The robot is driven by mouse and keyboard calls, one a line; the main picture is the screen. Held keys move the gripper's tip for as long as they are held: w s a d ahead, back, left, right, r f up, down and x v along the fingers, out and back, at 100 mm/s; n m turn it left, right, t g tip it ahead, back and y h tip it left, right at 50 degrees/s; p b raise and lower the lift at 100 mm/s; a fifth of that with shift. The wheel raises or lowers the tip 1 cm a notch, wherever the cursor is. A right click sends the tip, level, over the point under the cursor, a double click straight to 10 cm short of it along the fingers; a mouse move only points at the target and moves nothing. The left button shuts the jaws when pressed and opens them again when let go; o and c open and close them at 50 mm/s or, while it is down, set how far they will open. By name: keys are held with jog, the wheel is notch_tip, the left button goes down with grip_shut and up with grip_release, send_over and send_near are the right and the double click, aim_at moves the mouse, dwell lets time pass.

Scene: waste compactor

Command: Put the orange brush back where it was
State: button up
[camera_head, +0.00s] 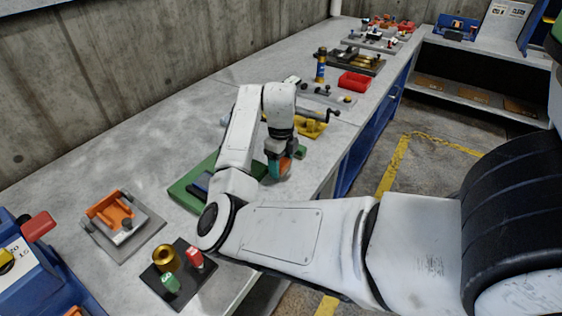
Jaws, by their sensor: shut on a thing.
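My gripper (279,168) points down over the right edge of the workbench, at the end of my white arm. It is shut on the orange brush (286,165), of which only a small orange part shows between the teal fingers. The rest of the brush is hidden by the fingers and wrist. A green tray (184,189) lies on the bench to the left of the gripper, partly covered by my arm. I cannot tell whether the brush touches anything below it.
A yellow fixture (312,128) stands just behind the gripper. A red bin (354,82) is farther back. The bench (60,190) is bare along the wall.

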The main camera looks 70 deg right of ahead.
aim_at(281, 162)
jog(key=shift+f, duration=0.2)
jog(key=o, duration=1)
notch_tip(281, 162, up, 12)
jog(key=shift+r+b, duration=0.2)
jog(key=shift+b, duration=0.1)
